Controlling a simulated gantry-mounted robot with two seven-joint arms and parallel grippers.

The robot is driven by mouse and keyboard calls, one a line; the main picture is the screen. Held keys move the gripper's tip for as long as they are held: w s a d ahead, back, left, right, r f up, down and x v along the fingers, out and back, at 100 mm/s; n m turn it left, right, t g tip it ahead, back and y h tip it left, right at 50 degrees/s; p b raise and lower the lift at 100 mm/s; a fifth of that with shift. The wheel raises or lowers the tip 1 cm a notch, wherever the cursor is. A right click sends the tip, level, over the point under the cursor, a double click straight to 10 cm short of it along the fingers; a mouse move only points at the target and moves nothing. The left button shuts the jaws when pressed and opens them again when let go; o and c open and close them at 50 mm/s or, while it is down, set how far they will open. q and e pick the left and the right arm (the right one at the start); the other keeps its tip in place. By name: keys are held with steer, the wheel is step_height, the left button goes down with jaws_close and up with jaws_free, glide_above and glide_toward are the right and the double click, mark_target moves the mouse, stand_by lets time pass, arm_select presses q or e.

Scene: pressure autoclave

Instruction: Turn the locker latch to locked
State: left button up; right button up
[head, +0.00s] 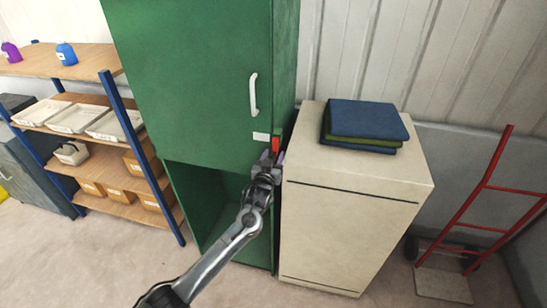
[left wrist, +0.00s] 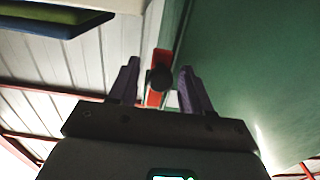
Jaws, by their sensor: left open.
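The green locker (head: 190,70) stands in the middle of the head view, its upper door shut. The latch (head: 276,144), a small red piece, is at the door's lower right edge, by a white label (head: 261,137). In the left wrist view the red latch (left wrist: 155,98) looks about upright, with a dark round knob (left wrist: 161,78) in front of it. My left gripper (head: 270,158) is open at the latch, its purple fingers (left wrist: 160,86) on either side of the knob with gaps showing. Whether a finger touches it I cannot tell. My right gripper is not in view.
A cream cabinet (head: 350,235) stands close on the locker's right, with folded cloths (head: 362,122) on top. The locker's lower compartment (head: 215,200) is open. Shelves (head: 95,150) stand left; a red hand truck (head: 485,190) stands right. A white door handle (head: 253,93) is above the latch.

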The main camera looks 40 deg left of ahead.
arm_select(q)
steer(key=shift+w, duration=0.1)
steer(key=shift+c, duration=0.2)
jaws_close()
